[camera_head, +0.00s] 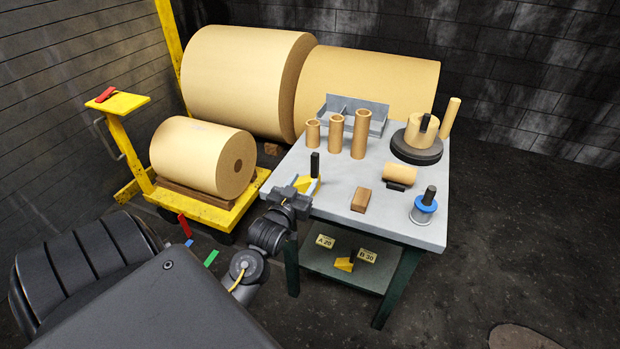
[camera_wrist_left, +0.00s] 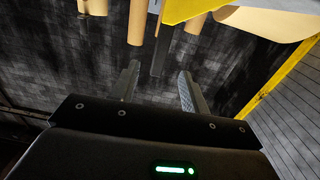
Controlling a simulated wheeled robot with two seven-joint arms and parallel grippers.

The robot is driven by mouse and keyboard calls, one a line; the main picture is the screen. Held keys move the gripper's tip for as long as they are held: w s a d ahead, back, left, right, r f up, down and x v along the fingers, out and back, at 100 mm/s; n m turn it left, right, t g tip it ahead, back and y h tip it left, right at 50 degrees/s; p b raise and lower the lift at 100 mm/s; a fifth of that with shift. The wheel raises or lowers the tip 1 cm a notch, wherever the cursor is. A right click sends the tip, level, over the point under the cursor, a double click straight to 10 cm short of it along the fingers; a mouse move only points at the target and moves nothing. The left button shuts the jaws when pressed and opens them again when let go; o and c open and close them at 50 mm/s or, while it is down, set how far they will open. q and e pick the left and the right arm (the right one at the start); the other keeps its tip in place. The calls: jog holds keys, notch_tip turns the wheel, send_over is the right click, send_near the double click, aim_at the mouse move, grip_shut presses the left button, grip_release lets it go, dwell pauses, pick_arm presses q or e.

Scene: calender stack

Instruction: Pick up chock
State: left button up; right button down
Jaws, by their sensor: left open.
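A yellow wedge-shaped chock with an upright black handle (camera_head: 315,164) sits at the left edge of the grey table (camera_head: 330,211). In the left wrist view its yellow body (camera_wrist_left: 184,9) and black handle (camera_wrist_left: 161,50) show at the top, beyond the fingertips. My left gripper (camera_head: 300,184) is at the table's left edge, close to the chock and partly covering it. Its two fingers (camera_wrist_left: 158,78) are apart with nothing between them. A similar yellow chock (camera_head: 343,265) with a black handle lies on the lower shelf, by the A 20 and B 30 labels. My right gripper is not in view.
On the table stand several cardboard tubes (camera_head: 336,134), a brown block (camera_head: 361,199), a blue-rimmed spool (camera_head: 423,210), a small tan roll (camera_head: 397,172) and a dark round base (camera_head: 416,150). A yellow cart (camera_head: 240,208) carrying a large roll (camera_head: 195,157) stands left of the table.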

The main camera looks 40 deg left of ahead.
aim_at(313, 166)
pick_arm(q)
jog(key=p+x, duration=0.1)
jog(key=x, duration=0.4)
jog(key=shift+w+a, duration=0.1)
jog(key=shift+w, duration=0.2)
jog(key=p+x, duration=0.2)
jog(key=x, duration=0.2)
jog(key=shift+w+r, duration=0.2)
jog(key=shift+w+a, duration=0.15)
jog(key=shift+w, duration=0.2)
grip_shut()
